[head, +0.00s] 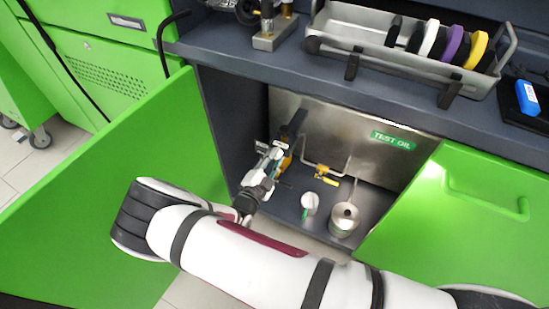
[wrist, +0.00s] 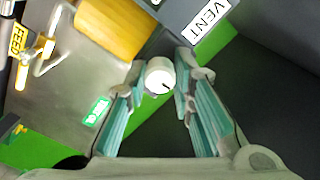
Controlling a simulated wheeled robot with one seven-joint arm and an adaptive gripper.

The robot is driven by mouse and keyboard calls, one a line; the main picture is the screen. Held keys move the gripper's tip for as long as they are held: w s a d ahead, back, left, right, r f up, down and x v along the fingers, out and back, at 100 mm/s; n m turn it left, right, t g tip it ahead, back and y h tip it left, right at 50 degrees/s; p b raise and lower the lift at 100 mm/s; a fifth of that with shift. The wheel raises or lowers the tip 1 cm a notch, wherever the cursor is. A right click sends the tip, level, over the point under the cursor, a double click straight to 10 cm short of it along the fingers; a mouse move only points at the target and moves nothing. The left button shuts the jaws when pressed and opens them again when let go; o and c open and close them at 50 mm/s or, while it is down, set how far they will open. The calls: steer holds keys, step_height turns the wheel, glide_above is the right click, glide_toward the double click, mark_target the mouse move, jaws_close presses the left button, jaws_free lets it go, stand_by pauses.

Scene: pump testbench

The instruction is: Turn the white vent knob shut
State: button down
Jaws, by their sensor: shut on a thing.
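The white vent knob (wrist: 160,76) shows in the wrist view as a round white face with a dark mark near its lower right. It sits between the two fingertips of my gripper (wrist: 161,80), which are shut on its sides. A VENT label (wrist: 206,32) is above and to the right of it. In the head view my gripper (head: 267,172) reaches into the open cabinet at its left side. The knob is hidden there by the gripper and wrist.
A yellow cylindrical part (wrist: 108,28) is close beside the knob. A yellow FEED valve (head: 327,180) is to the right on the pipe. A metal can (head: 344,220) and a white container (head: 310,202) stand on the cabinet floor. The open green door (head: 120,190) is at left.

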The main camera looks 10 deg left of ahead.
steer(key=c, duration=1.4)
jaws_free()
steer(key=shift+a, duration=0.1)
steer(key=shift+o, duration=0.2)
steer(key=shift+s, duration=0.1)
steer(key=v, duration=1.2)
